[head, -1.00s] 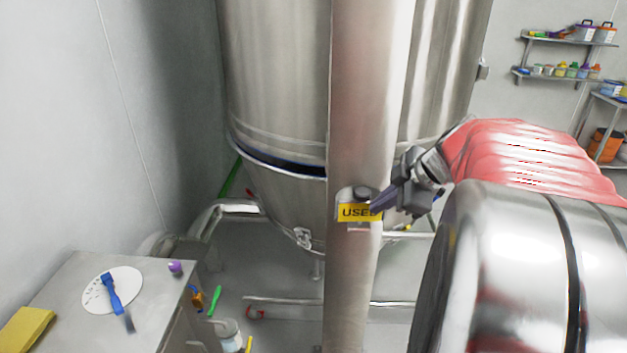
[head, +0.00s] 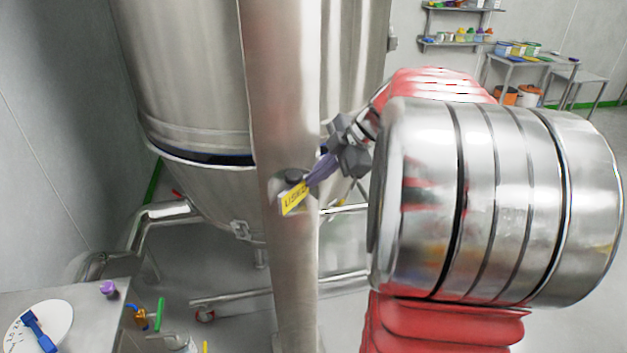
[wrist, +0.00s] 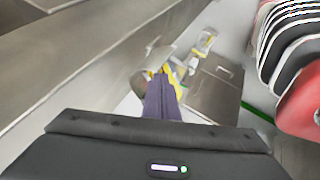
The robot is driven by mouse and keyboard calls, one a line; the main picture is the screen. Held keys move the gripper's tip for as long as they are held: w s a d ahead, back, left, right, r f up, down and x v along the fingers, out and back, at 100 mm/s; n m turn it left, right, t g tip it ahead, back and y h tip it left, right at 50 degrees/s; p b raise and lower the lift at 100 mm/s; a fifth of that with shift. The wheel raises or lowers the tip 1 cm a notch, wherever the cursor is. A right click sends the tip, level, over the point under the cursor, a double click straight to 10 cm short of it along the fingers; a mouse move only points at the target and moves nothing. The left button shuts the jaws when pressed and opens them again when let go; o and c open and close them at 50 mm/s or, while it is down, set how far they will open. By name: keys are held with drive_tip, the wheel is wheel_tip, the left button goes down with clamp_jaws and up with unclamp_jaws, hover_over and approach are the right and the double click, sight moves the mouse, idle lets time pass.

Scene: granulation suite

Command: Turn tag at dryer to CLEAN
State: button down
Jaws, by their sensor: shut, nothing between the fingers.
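The tag (head: 293,199) hangs on the steel post (head: 283,100) in front of the dryer (head: 200,70). Its yellow face reads USED and sits tilted, right end higher.
At the lower left a steel table (head: 95,300) holds a white disc (head: 55,313) with a blue brush (head: 38,330) and a purple cap (head: 107,288). Pipes (head: 280,292) run low behind the post. Shelves (head: 460,42) and a bench (head: 530,62) stand far right.

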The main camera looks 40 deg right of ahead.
drive_tip(key=shift+w+d, duration=0.25)
drive_tip(key=shift+w, duration=0.4)
idle(0.3)
drive_tip(key=shift+d+r, duration=0.1)
drive_tip(key=v, duration=1.3)
drive_tip(key=shift+s+r, duration=0.2)
drive_tip(key=shift+s, duration=0.05)
